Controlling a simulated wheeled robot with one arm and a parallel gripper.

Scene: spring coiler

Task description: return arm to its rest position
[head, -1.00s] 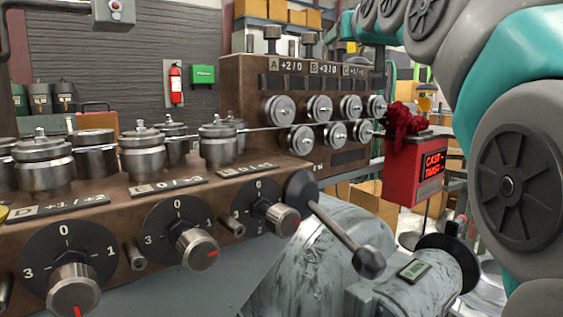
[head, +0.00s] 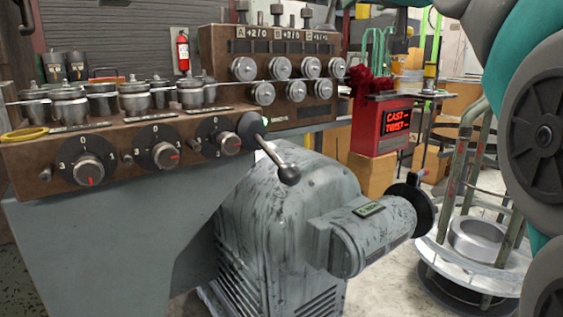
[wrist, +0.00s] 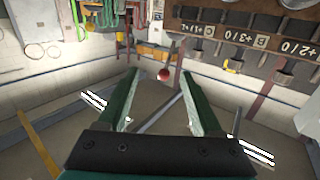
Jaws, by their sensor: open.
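My gripper (wrist: 160,103) shows in the wrist view with its two green fingers spread apart and nothing between them. It is not visible in the head view, where only grey and teal links of my arm show along the right edge. The spring coiler (head: 285,225) stands at left and centre in the head view, with a brown panel, dials and a grey motor housing. Its brown panel with roller labels (wrist: 245,38) also shows at the upper right of the wrist view. My gripper is apart from it.
A black-knobbed lever (head: 270,150) sticks out from the coiler. A red display box (head: 378,125) reads "CAST" and "TWIST". A round metal stand (head: 480,245) is on the floor at right, near my arm. A fire extinguisher (head: 183,52) hangs on the back wall.

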